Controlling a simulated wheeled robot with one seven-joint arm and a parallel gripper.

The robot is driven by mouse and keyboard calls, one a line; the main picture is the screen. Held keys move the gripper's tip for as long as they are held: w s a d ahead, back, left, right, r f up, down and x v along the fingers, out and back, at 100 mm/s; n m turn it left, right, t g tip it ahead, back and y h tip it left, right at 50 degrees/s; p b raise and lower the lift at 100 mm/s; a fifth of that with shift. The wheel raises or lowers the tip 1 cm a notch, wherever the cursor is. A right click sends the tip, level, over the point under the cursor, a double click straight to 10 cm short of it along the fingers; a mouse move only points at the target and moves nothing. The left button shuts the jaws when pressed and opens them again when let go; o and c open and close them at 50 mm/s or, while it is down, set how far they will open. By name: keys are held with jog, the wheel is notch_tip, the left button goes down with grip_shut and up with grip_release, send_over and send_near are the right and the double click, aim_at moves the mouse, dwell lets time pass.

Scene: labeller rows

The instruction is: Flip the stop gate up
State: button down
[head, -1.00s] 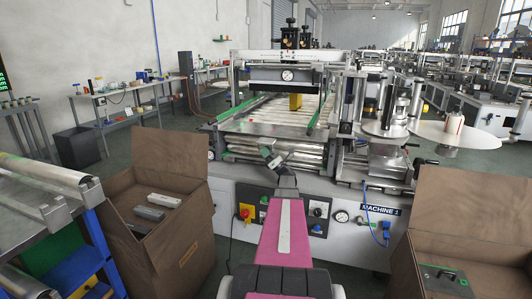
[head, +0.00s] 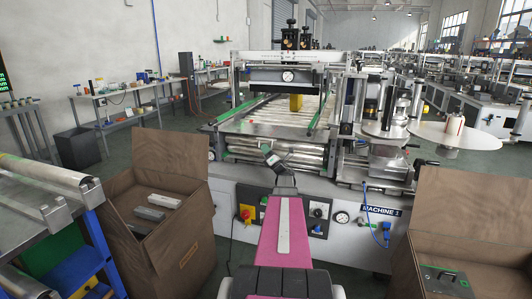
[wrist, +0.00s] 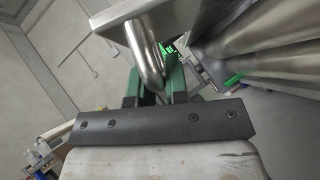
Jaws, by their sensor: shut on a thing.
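My gripper (head: 269,154) is at the front end of the roller conveyor (head: 282,121) on the labelling machine. In the wrist view, my gripper (wrist: 155,78) has its dark green fingers either side of a bent silver bar (wrist: 146,52), shut on it. The bar joins a flat metal plate (wrist: 125,14) at the top of the wrist view. This looks like the stop gate and its handle. In the head view my gripper hides most of this part, so its angle cannot be told there.
An open brown box (head: 178,245) stands at the left and another (head: 475,215) at the right. The machine front has a red knob (head: 246,214) and a blue cable (head: 367,205). Metal rollers (wrist: 240,45) lie close at the right of the wrist view.

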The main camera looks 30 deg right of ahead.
jog(key=r+m+g+h, duration=0.1)
jog(key=m+h, duration=0.1)
jog(key=m, duration=0.1)
jog(key=r+m+g+h, duration=0.1)
jog(key=r+m+h, duration=0.1)
jog(key=m, duration=0.1)
jog(key=r+m+g+h, duration=0.1)
jog(key=m+h, duration=0.1)
jog(key=m, duration=0.1)
jog(key=shift+s+a+r+h, duration=0.2)
jog(key=shift+s+r+h, duration=0.05)
jog(key=shift+h, duration=0.05)
jog(key=m+g, duration=0.1)
jog(key=r+m+g, duration=0.1)
jog(key=w+d+r+m+h, duration=0.1)
jog(key=shift+r+m+g, duration=0.2)
jog(key=shift+m+g, duration=0.2)
jog(key=shift+w+d+r+m+g, duration=0.3)
jog(key=shift+r+m+g, duration=0.1)
jog(key=shift+m+g, duration=0.2)
jog(key=shift+w+d+r+m+g, duration=0.15)
jog(key=shift+d+r+m+g, duration=0.1)
jog(key=shift+r+m+g, duration=0.25)
jog(key=shift+m, duration=0.3)
jog(key=c, duration=1.1)
grip_release()
jog(key=shift+g, duration=0.3)
